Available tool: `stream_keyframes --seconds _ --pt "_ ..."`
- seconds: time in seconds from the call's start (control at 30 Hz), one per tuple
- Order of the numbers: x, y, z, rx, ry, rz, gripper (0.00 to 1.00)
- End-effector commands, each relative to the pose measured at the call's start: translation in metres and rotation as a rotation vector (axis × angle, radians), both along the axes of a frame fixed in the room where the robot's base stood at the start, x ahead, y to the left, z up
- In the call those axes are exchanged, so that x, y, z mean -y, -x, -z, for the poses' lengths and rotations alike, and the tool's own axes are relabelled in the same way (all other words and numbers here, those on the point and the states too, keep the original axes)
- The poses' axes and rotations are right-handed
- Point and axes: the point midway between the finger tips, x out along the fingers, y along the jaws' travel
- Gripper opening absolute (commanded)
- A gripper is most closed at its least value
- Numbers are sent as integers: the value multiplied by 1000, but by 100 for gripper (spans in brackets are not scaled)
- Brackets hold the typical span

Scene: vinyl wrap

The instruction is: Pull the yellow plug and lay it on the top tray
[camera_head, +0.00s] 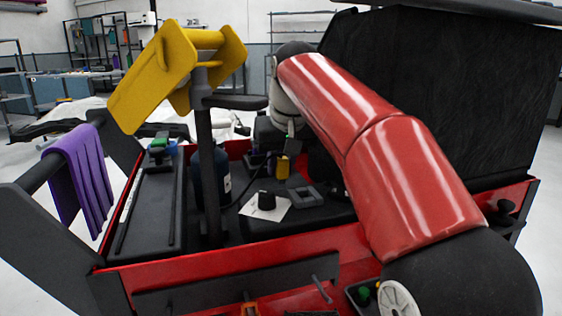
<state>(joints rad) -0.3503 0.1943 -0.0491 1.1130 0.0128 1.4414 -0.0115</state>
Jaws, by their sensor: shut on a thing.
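The yellow plug (282,168) is a small upright block in the middle of the red cart, with a dark cable beside it. My gripper (291,148) points down from the pale wrist and is shut on the plug's upper end. Its fingertips are small and dark here, so the exact grasp is hard to see. I cannot tell whether the plug's lower end is in a socket or clear of it. A black tray (150,215) runs along the cart's left side; I cannot tell if it is the top tray. My red arm hides the cart's right side.
A post with a yellow holder (150,85) stands left of my gripper, with a dark bottle (209,178) behind it. A grey square frame (308,196) and a black knob (267,200) on white paper lie in front. Purple cloth (80,172) hangs at left.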

Motion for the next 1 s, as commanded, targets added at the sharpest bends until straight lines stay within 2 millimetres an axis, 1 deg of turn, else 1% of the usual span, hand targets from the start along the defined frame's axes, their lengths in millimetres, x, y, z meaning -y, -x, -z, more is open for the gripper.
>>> stream_keyframes --seconds 0.13,0.4,0.43,0.6,0.87,0.93,1.0 --pt "0 0 3 0 0 0 3" --pt "0 0 3 0 0 0 3" --pt "0 0 3 0 0 0 26" --pt "0 0 3 0 0 0 48" --pt "0 0 3 0 0 0 48" --pt "0 1 -1 1 0 0 48" --pt "1 4 -9 2 -1 0 48"
